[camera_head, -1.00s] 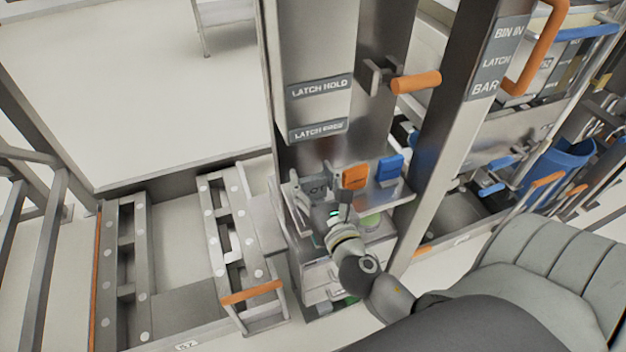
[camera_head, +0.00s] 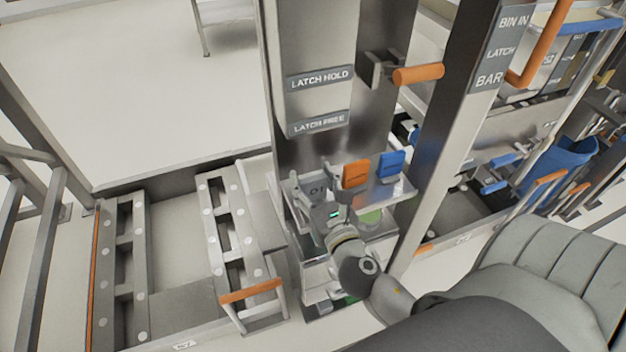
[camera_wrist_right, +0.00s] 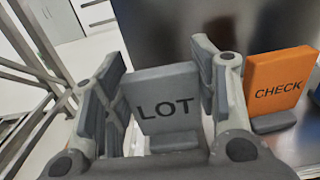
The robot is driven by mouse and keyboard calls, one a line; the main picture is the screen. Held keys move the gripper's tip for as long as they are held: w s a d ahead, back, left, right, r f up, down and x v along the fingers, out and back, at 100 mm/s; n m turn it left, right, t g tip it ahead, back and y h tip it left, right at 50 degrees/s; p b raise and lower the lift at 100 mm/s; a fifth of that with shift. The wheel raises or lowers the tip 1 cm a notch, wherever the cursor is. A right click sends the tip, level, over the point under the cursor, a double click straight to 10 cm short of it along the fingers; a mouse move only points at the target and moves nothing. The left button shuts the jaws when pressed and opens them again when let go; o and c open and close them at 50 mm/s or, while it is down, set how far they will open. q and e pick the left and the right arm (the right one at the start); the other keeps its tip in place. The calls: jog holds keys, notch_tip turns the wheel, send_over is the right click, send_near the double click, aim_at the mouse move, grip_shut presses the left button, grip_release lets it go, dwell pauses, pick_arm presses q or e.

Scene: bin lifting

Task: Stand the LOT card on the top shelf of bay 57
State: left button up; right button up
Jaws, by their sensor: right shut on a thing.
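The grey LOT card (camera_wrist_right: 168,98) is upright between the fingers of my right gripper (camera_wrist_right: 165,90), with its lettering facing the wrist camera. In the head view the gripper (camera_head: 325,190) is over the left part of a small metal shelf (camera_head: 400,189) on the column, and part of the card (camera_head: 317,188) shows behind it. The gripper is shut on the card. I cannot tell whether the card's foot touches the shelf. My left gripper is not in view.
An orange CHECK card (camera_head: 355,174) stands just right of the gripper, also in the wrist view (camera_wrist_right: 279,83). A blue card (camera_head: 390,166) stands farther right. An orange-handled lever (camera_head: 416,75) sticks out above. A low rail frame (camera_head: 228,240) lies left.

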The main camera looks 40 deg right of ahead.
jog(key=shift+f, duration=0.2)
jog(key=o, duration=1.2)
jog(key=v, duration=1.2)
jog(key=shift+f, duration=0.1)
